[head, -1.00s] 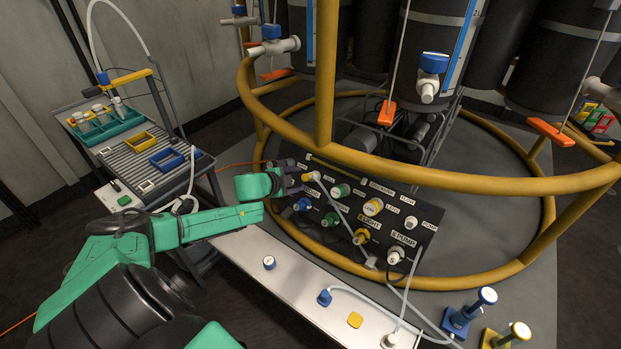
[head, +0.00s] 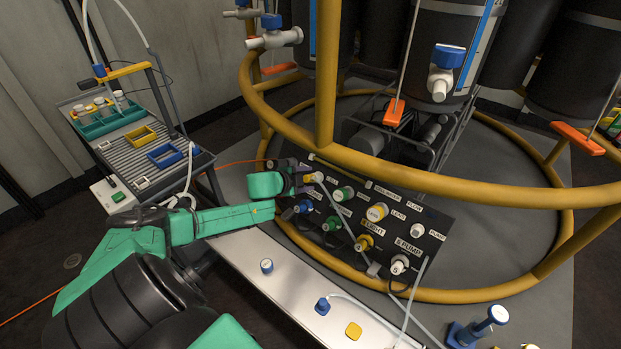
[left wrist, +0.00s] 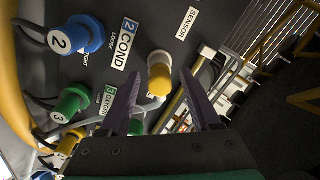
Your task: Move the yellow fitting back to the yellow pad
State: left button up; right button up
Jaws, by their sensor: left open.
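The yellow fitting (left wrist: 159,80), with a white collar, sits on the dark panel by the SENSOR label. A pale hose appears to run from it. In the head view the fitting (head: 308,178) is small and partly hidden by my left gripper (head: 295,181). In the left wrist view my left gripper (left wrist: 158,102) is open, with its two dark fingers on either side of the fitting's line. I cannot tell whether they touch it. The yellow pad (head: 353,330) lies bare on the pale bench at the lower middle. My right gripper is out of view.
The panel (head: 345,222) carries several coloured connectors close by, including a blue one (left wrist: 84,35) and a green one (left wrist: 70,104). A yellow ring rail (head: 420,180) passes above the panel.

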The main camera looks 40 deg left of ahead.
aim_at(306, 179)
pick_arm(q)
jog(key=shift+p, duration=0.5)
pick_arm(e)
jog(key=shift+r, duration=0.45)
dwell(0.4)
pick_arm(q)
grip_shut()
dwell(0.8)
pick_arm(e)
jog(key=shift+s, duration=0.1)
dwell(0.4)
pick_arm(q)
jog(key=shift+p+v, duration=0.95)
jog(key=shift+p, duration=0.15)
jog(key=shift+p+v, duration=1.05)
jog(key=shift+p, duration=0.15)
jog(key=shift+p+v, duration=1)
jog(key=shift+p, duration=0.2)
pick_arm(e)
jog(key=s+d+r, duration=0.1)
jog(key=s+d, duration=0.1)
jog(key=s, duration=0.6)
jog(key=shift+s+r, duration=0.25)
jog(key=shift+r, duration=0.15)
